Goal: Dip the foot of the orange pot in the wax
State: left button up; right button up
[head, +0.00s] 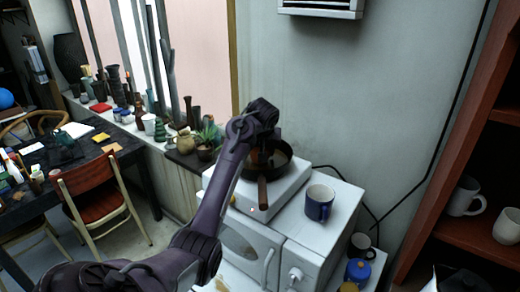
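One purple-grey arm of mine comes in from the lower left and reaches up to the middle; I take it as my left. Its wrist hangs over a dark frying pan (285,170) with a brown handle, standing on a white box-like stove. The gripper end points down toward the pan and is mostly hidden behind the wrist and forearm. The wax cannot be made out. My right gripper is out of view.
A ledge with several vases and a plant (208,134) runs left. A chair (95,190) and cluttered table are further left. A red-brown shelf (480,235) with mugs is at right.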

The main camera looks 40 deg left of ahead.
pick_arm(q)
jog(key=shift+r+p, duration=0.35)
jog(key=shift+r, duration=0.6)
jog(key=shift+r, duration=0.1)
dwell(0.4)
jog(key=shift+w+r, duration=0.1)
jog(key=shift+r, duration=0.5)
notch_tip(320, 180, up, 7)
jog(key=shift+r, duration=0.15)
dwell(0.6)
